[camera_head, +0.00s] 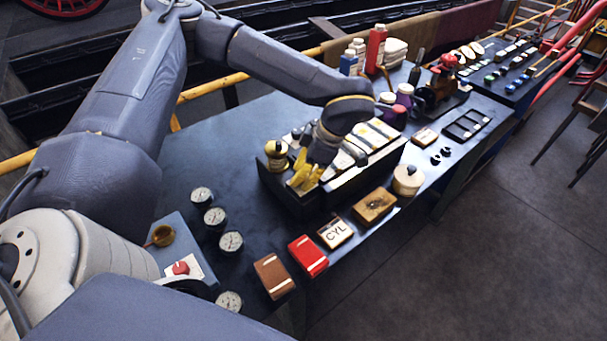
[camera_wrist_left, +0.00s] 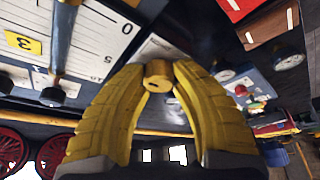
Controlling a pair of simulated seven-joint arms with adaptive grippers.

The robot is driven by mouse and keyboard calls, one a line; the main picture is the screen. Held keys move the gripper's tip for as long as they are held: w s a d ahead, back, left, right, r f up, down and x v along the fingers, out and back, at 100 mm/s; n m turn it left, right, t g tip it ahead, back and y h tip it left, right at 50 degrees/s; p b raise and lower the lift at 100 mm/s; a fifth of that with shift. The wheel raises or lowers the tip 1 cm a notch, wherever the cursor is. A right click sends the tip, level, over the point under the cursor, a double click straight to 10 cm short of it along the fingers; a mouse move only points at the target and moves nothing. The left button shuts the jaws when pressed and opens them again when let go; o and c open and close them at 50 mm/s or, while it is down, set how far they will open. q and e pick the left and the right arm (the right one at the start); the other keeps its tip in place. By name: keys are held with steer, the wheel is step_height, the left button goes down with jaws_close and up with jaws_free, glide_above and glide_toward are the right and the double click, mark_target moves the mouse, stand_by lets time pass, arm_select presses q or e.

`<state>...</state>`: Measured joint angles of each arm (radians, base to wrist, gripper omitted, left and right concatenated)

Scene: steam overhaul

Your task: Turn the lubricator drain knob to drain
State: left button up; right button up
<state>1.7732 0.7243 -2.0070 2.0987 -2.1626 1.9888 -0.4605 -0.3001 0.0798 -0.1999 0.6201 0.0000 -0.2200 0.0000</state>
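My left gripper (camera_head: 303,174), with yellow fingers, points down at the left end of a long black unit (camera_head: 325,190) on the dark bench. In the left wrist view its fingers (camera_wrist_left: 159,78) close in on both sides of a small brass knob (camera_wrist_left: 158,70) and appear to touch it. The knob is hidden behind the fingers in the head view, and its turned position cannot be read. A brass-coloured jar with a dark top (camera_head: 276,153) stands just left of the fingers. My right gripper is not in view.
Several round gauges (camera_head: 231,241) and a blue box with a red knob (camera_head: 181,267) lie to the left. A red box (camera_head: 308,256), a CYL card (camera_head: 335,232) and a cream pot (camera_head: 407,180) line the front. Bottles (camera_head: 375,48) stand behind.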

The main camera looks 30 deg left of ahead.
arm_select(q)
steer(key=shift+o, duration=0.9)
steer(key=shift+s+a, duration=0.1)
steer(key=shift+a, duration=0.05)
steer(key=o, duration=0.4)
steer(key=v, duration=1.2)
